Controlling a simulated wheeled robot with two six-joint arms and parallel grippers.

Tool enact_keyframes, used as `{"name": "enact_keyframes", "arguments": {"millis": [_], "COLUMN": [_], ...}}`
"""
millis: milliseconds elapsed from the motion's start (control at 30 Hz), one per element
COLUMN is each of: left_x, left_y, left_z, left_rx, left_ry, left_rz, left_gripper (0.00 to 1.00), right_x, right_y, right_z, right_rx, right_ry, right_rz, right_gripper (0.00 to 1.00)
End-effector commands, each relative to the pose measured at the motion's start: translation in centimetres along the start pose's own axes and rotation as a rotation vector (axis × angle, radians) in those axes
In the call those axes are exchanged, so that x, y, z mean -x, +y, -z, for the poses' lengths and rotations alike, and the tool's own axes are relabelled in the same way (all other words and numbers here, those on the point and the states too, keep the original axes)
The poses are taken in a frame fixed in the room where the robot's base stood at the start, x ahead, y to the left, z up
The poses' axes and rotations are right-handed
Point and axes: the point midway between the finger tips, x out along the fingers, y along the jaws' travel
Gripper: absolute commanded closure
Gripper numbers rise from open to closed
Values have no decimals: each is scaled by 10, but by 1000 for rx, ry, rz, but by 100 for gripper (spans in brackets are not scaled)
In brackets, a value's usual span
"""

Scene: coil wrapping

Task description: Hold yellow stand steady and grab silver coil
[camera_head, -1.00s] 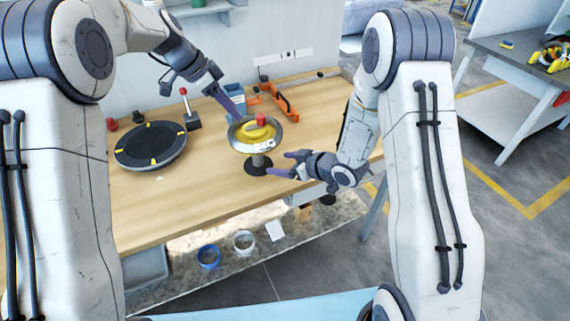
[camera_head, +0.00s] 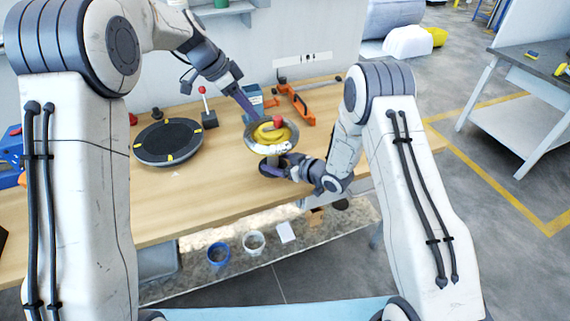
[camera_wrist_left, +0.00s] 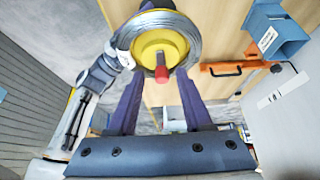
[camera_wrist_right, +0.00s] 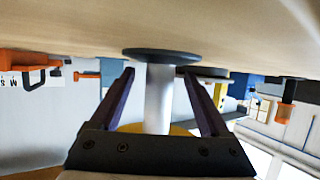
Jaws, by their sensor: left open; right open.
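The yellow stand (camera_head: 272,133) stands upright on the wooden table, with a red knob (camera_head: 279,121), a pale post (camera_wrist_right: 158,97) and a black round base (camera_wrist_right: 160,54). The silver coil (camera_head: 253,143) lies around its yellow top; it also shows in the left wrist view (camera_wrist_left: 187,27). My left gripper (camera_head: 250,112) is open, pointing down at the coil's upper left edge; its fingers (camera_wrist_left: 160,80) show apart below the coil. My right gripper (camera_head: 282,171) is open low by the post. In the right wrist view its fingers (camera_wrist_right: 157,75) are on either side of the post, apparently apart from it.
A black turntable (camera_head: 167,142) with yellow marks lies left on the table. A red-knobbed lever (camera_head: 207,112), a blue box (camera_head: 254,98) and an orange clamp tool (camera_head: 298,103) stand at the back. The table's front left is clear.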

Motion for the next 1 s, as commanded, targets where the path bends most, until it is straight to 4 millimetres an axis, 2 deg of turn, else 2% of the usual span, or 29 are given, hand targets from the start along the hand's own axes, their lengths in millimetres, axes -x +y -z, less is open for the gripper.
{"name": "enact_keyframes", "arguments": {"millis": [367, 400, 567, 600, 833, 900, 1000], "left_x": [0, 0, 0, 0, 0, 0, 0], "left_y": [0, 0, 0, 0, 0, 0, 1], "left_z": [0, 0, 0, 0, 0, 0, 1], "left_rx": [0, 0, 0, 0, 0, 1, 24], "left_ry": [0, 0, 0, 0, 0, 0, -8], "left_rz": [0, 0, 0, 0, 0, 0, -4], "left_gripper": [50, 50, 50, 50, 50, 63, 63], "right_x": [-6, -6, -6, -6, -6, -6, -6], "right_y": [0, 0, 0, 0, 0, 0, 0], "right_z": [0, 0, 0, 0, 0, 0, 0], "right_rx": [-1, -1, -1, -1, -1, -1, -1], "right_ry": [-1, -1, 0, 0, 0, 0, 0], "right_rz": [0, 0, 0, 0, 0, 0, 0], "right_gripper": [20, 36, 97, 100, 100, 100, 100]}}
